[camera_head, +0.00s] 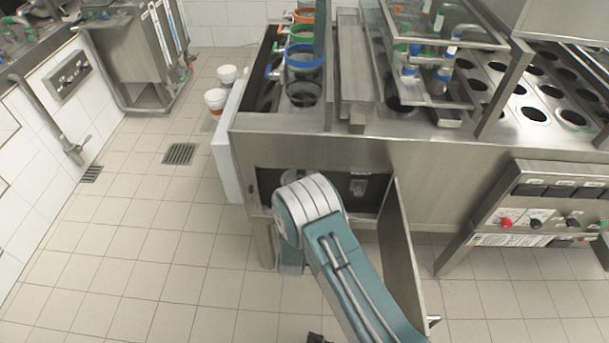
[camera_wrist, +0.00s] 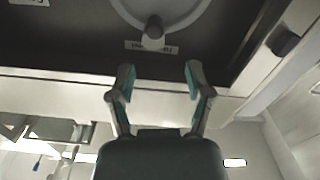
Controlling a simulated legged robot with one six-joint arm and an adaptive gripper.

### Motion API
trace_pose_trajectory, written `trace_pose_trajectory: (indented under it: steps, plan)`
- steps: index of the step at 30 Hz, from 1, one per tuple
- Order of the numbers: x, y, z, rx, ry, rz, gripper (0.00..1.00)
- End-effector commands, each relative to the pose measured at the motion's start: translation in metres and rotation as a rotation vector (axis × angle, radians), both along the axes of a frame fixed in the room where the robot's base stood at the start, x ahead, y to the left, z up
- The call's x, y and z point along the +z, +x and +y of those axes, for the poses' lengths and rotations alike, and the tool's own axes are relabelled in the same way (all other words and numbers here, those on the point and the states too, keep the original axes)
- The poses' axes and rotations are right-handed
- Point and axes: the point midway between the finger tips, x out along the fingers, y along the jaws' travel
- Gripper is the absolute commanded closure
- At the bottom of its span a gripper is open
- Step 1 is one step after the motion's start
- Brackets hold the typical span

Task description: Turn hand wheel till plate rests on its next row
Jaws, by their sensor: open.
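The hand wheel shows in the wrist view as a pale ring (camera_wrist: 189,20) cut off by the top edge. A grey knob (camera_wrist: 153,28) stands on its rim, in front of a small label. My gripper (camera_wrist: 159,70) is open and empty, its two fingers apart below the knob and not touching it. In the head view my arm reaches to the open cabinet under the machine; it hides my gripper and most of the wheel. A perforated plate (camera_head: 520,98) with rows of round holes lies on top of the machine at right.
The opened cabinet door (camera_head: 402,250) stands close to the right of my arm. A dark block (camera_wrist: 286,43) sits at the right in the wrist view. Coloured rings (camera_head: 304,56) line the machine's left side. White buckets (camera_head: 215,99) stand left of it.

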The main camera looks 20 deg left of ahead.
Motion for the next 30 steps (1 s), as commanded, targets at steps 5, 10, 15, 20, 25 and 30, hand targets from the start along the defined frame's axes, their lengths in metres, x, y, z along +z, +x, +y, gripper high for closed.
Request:
trace_pose_trajectory:
  steps: [5, 10, 15, 20, 25, 30]
  plan:
    - [-0.002, 0.005, -0.001, -0.002, 0.001, -0.014, 0.35]
    - [-0.004, 0.032, 0.007, -0.004, -0.001, -0.013, 0.35]
    - [-0.005, 0.062, 0.017, -0.003, -0.005, -0.013, 0.35]
    - [-0.005, 0.086, 0.023, -0.002, -0.005, -0.012, 0.35]
    - [-0.004, 0.100, 0.025, -0.001, -0.003, -0.012, 0.35]
    - [-0.004, 0.103, 0.026, 0.000, -0.004, -0.010, 0.35]
